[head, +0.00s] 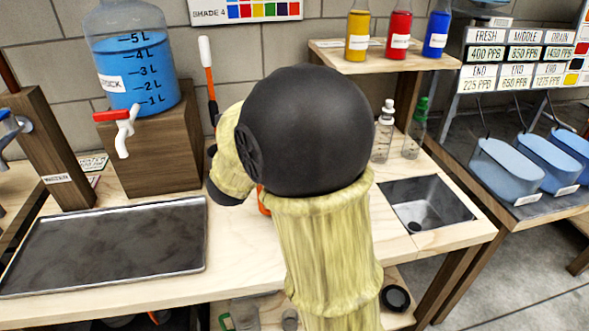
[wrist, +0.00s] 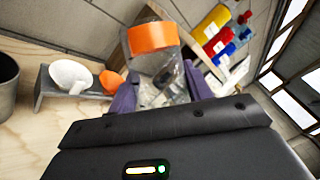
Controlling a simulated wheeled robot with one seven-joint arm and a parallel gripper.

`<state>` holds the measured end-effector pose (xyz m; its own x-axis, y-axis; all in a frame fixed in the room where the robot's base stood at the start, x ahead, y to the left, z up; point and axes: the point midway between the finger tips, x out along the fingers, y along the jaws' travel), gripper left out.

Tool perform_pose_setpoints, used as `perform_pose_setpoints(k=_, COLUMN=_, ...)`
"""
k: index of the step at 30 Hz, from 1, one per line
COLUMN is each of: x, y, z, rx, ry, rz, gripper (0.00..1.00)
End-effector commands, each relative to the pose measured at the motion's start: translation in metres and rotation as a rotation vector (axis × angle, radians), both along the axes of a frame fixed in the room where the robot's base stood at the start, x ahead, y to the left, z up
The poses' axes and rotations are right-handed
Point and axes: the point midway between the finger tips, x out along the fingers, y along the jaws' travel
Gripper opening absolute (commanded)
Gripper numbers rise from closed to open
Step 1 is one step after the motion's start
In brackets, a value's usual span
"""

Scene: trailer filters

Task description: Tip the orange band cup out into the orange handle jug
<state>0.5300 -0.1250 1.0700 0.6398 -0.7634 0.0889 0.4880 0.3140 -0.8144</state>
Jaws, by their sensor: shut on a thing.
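In the wrist view my gripper (wrist: 160,88) has its purple fingers shut on the clear orange band cup (wrist: 153,38), one finger on each side. The wide orange band faces the camera and the clear wall shows below it. The cup looks tilted in this view; I cannot make out its contents. In the head view my arm hides the gripper and the cup. A small orange piece (head: 263,204) shows at the arm's left edge; I cannot tell whether it belongs to the cup or the orange handle jug. The jug is not clearly seen in either view.
A blue-filled dispenser (head: 134,70) with a red-handled tap stands on a wooden block at left. A dark tray (head: 105,245) lies in front. Two small bottles (head: 384,130) and a sink (head: 427,203) are at right. A white bowl-like piece (wrist: 70,75) sits on a grey stand.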

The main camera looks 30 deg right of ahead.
Motion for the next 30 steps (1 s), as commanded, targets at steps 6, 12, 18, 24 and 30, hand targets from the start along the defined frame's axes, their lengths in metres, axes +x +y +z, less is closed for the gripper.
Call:
perform_pose_setpoints(k=6, x=-0.0015, y=0.0007, z=-0.001, rx=0.007, ry=-0.024, rz=0.003, gripper=0.2)
perform_pose_setpoints(k=12, x=-0.0029, y=0.0031, z=0.0002, rx=0.014, ry=-0.045, rz=0.006, gripper=0.2)
perform_pose_setpoints(k=18, x=-0.004, y=0.0052, z=0.0012, rx=0.021, ry=-0.067, rz=0.011, gripper=0.2)
perform_pose_setpoints(k=24, x=-0.0048, y=0.0086, z=0.0019, rx=0.027, ry=-0.088, rz=0.018, gripper=0.2)
perform_pose_setpoints(k=30, x=-0.0062, y=0.0085, z=0.0028, rx=0.033, ry=-0.109, rz=0.016, gripper=0.2)
